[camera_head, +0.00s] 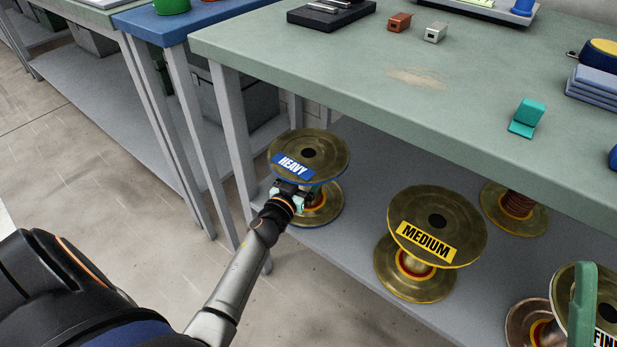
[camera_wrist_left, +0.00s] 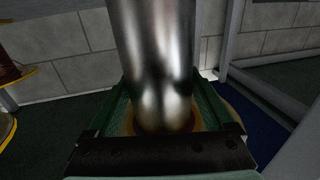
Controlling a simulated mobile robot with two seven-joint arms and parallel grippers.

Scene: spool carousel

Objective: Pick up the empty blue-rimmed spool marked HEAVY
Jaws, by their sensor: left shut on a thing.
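The blue-rimmed spool marked HEAVY (camera_head: 325,147) stands upright at the left end of the lower shelf, under the bench edge. Its bare metal core (camera_wrist_left: 158,60) fills the middle of the left wrist view, with no wire on it. My left gripper (camera_head: 293,194) reaches in between the two flanges and is shut on the core, one green finger on each side. The gripper hides part of the lower flange. I cannot tell whether the spool's bottom touches the shelf.
A yellow-rimmed spool marked MEDIUM (camera_head: 463,222) stands to the right on the shelf (camera_head: 345,262). A copper-wound spool (camera_head: 517,204) is behind it, and a spool marked FINE (camera_head: 566,290) is at the lower right. The green bench top (camera_head: 330,52) overhangs; a grey leg (camera_head: 235,150) is close left.

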